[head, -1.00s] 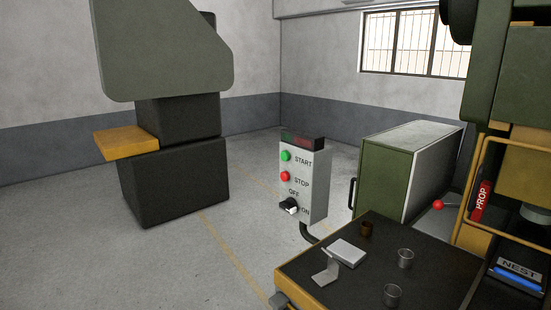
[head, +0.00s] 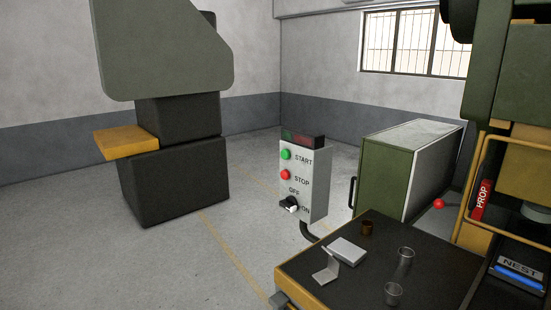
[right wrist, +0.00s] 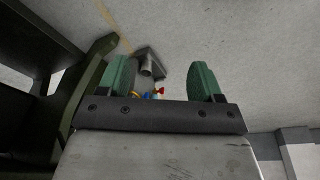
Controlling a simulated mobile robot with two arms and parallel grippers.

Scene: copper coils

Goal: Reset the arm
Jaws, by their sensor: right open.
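My right gripper (right wrist: 161,78) shows in the right wrist view, with two green fingers spread wide apart. Nothing is held between them. Pale grey floor lies beyond the fingers. Neither of my grippers shows in the head view, and my left gripper is in no view.
A control box (head: 315,190) with START and STOP buttons stands behind the dark worktable (head: 420,245). A green cabinet (head: 384,178) is behind. A grey fixture (right wrist: 148,64) lies beyond my fingers.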

